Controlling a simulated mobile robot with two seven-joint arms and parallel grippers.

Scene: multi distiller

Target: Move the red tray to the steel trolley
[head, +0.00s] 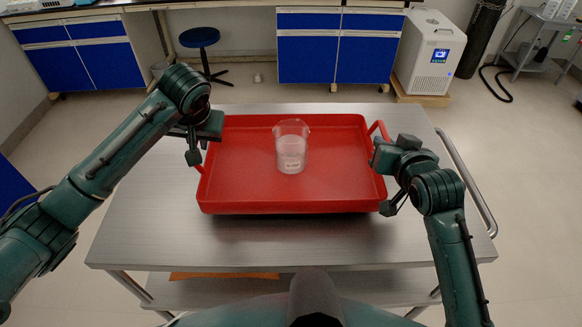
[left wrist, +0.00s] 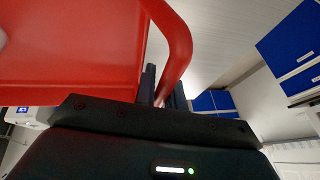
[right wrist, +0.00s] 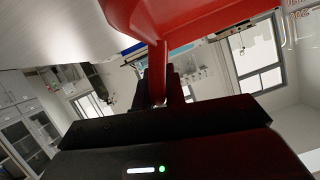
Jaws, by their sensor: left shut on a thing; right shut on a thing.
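The red tray (head: 245,185) is level over the top of the steel trolley (head: 300,245). A dark shadow lies under its front edge, and I cannot tell whether it touches the top. My left gripper (head: 197,158) is shut on the tray's left handle, which also shows in the left wrist view (left wrist: 178,50). My right gripper (head: 380,165) is shut on the right handle; its fingers (right wrist: 157,88) are around the red bar in the right wrist view.
The trolley has a push bar (head: 468,180) on its right side and a lower shelf (head: 290,292). Blue cabinets (head: 338,55), a stool (head: 200,38) and a white machine (head: 430,55) stand at the back. Bare trolley top lies in front of the tray.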

